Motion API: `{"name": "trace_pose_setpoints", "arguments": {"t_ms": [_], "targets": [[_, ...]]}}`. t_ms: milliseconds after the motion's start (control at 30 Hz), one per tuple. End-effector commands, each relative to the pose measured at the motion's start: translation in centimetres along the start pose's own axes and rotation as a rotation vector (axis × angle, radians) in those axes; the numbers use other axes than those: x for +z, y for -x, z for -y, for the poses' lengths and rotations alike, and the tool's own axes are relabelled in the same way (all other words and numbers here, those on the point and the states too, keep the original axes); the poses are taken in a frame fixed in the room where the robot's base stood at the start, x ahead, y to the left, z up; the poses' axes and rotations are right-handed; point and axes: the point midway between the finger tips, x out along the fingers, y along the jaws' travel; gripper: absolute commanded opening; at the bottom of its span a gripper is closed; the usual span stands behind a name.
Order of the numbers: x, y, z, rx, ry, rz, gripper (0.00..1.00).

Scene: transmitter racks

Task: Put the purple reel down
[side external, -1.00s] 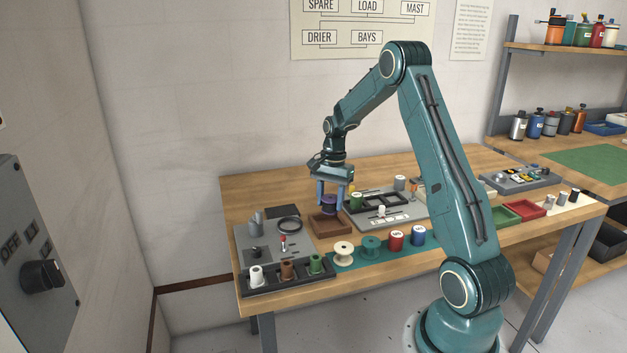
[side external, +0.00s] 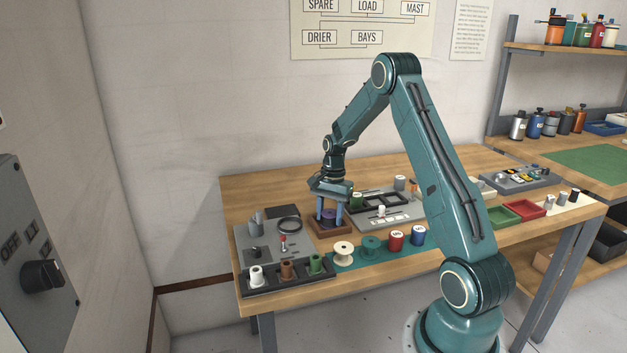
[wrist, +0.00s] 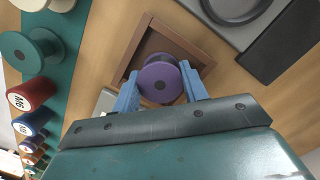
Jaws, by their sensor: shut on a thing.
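The purple reel (side external: 328,215) is upright between the fingers of my gripper (side external: 330,217), which is shut on it. In the wrist view the purple reel (wrist: 161,81) shows its round top between the two blue fingertips of my gripper (wrist: 161,82). The reel is inside the outline of a square brown wooden tray (side external: 331,233), which also shows in the wrist view (wrist: 205,46). I cannot tell whether the reel's underside touches the tray floor.
A cream reel (side external: 343,250), a teal reel (side external: 371,246), a red reel (side external: 397,240) and a blue reel (side external: 418,235) stand on a green mat in front. A grey panel with a black ring (side external: 289,224) is left of the tray. A grey rack (side external: 385,213) is close on the right.

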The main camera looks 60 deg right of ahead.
Motion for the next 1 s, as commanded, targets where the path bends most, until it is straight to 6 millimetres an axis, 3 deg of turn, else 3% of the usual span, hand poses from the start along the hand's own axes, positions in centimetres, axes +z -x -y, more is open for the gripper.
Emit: {"name": "trace_pose_setpoints", "arguments": {"t_ms": [200,233,267,667,1000], "targets": [[0.0,-0.3,0.0,0.001,0.0,0.0,0.21],[0.0,-0.3,0.0,0.001,0.0,0.0,0.47],[0.0,-0.3,0.0,0.0,0.0,0.0,0.52],[0.0,0.0,0.0,-0.001,0.0,-0.001,0.52],[-0.1,3.1,0.1,-0.003,0.0,-0.004,0.52]]}}
